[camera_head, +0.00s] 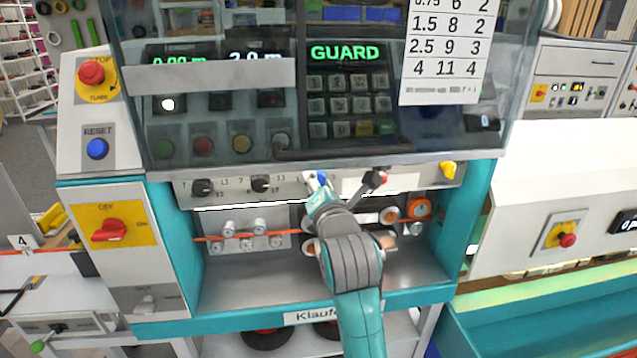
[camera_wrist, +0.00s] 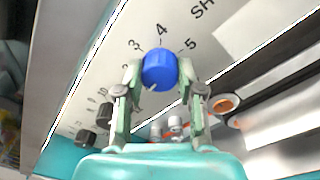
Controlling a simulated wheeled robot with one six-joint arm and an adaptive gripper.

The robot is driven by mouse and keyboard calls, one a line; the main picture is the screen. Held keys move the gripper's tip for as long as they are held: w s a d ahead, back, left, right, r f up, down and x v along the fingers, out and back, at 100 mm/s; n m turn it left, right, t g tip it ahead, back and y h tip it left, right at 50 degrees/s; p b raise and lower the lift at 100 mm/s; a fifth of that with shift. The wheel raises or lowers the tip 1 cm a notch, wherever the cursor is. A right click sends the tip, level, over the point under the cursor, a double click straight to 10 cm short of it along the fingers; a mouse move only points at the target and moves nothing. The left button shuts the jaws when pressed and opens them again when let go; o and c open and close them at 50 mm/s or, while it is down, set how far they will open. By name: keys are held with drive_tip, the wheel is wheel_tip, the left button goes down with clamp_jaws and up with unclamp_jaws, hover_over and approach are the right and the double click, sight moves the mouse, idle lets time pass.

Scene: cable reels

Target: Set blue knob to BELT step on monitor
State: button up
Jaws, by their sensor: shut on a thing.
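The blue knob (camera_wrist: 160,66) sits on a pale panel between my gripper's fingers, with the numbers 3, 4 and 5 readable around it. My gripper (camera_wrist: 160,75) is shut on it, one finger on each side. A small light mark shows on the knob's lower edge; I cannot tell which number it is set to. In the head view my gripper (camera_head: 319,187) reaches the panel under the clear guard, and a bit of the blue knob (camera_head: 321,177) shows at its tip. The monitor (camera_head: 346,54) reads GUARD in green letters.
The clear guard (camera_head: 235,155) hangs above. An orange cable (camera_head: 215,238) runs through rollers below. A number card (camera_head: 445,50) is at upper right.

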drive_tip(key=n, duration=1.6)
drive_tip(key=n+h, duration=0.1)
drive_tip(key=n, duration=1.5)
drive_tip(key=shift+a+h, duration=0.1)
drive_tip(key=shift+h, duration=0.2)
idle(0.3)
idle(0.6)
drive_tip(key=o, duration=1.1)
drive_tip(key=shift+o, duration=0.2)
